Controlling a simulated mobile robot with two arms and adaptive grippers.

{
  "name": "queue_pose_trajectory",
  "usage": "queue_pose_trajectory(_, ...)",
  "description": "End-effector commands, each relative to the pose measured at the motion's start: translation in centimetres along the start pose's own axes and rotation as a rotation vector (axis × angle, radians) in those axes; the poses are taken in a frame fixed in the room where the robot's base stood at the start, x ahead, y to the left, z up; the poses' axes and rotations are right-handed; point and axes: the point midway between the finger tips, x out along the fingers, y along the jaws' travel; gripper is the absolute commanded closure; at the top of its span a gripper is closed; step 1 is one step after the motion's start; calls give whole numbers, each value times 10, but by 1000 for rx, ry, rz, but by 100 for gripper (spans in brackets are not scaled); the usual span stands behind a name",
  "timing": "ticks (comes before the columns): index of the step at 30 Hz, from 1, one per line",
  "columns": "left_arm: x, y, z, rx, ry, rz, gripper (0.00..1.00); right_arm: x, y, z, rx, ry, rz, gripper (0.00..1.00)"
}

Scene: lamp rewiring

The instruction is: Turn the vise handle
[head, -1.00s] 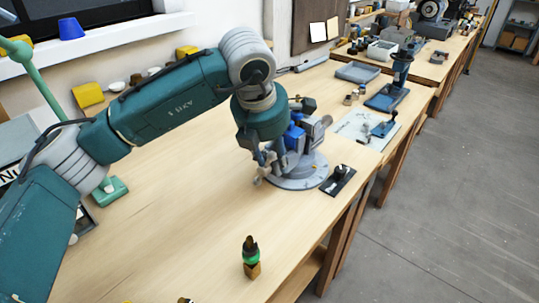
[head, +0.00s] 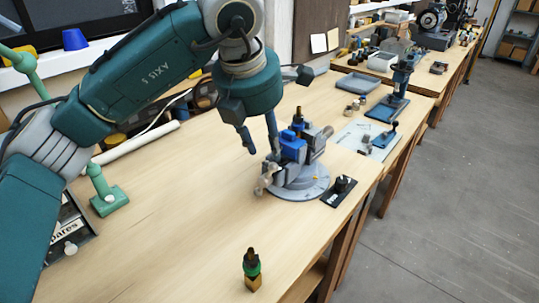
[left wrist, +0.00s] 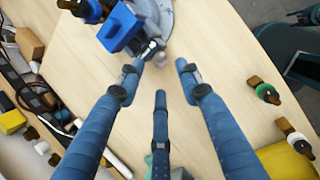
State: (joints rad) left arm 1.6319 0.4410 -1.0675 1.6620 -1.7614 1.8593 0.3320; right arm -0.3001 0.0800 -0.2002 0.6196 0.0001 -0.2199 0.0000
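The vise (head: 293,150), blue and grey, stands on a round grey base (head: 305,190) on the bench. My right gripper is out of view.
A green-and-brass lamp socket (head: 251,268) stands on the near bench. A black plate with a knob (head: 341,188) lies right of the vise. A green stand (head: 109,200) is at the left. The bench between is clear.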

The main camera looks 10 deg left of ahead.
Motion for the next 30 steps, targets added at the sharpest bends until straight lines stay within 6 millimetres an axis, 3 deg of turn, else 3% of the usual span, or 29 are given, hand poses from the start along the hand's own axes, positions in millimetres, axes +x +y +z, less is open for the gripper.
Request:
queue_pose_trajectory(6,-22,0,0,0,0,0,65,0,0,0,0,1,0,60)
queue_pose_trajectory(14,-24,0,0,0,1,0,65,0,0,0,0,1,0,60)
queue_pose_trajectory(15,-24,0,0,0,1,0,67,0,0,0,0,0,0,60)
queue_pose_trajectory(19,-16,-12,-2,-7,-7,-63,93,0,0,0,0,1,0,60)
queue_pose_trajectory(20,-12,-20,-3,-13,-13,-106,99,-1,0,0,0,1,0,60)
queue_pose_trajectory(22,-2,-50,-7,-40,-36,-259,100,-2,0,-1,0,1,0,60)
queue_pose_trajectory(25,-2,-109,-15,-132,-80,-591,100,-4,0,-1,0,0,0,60)
queue_pose_trajectory(27,-21,-146,-20,-241,-107,-858,100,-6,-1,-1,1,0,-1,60)
queue_pose_trajectory(30,-67,-172,-23,-438,-125,-1226,100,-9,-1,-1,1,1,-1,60)
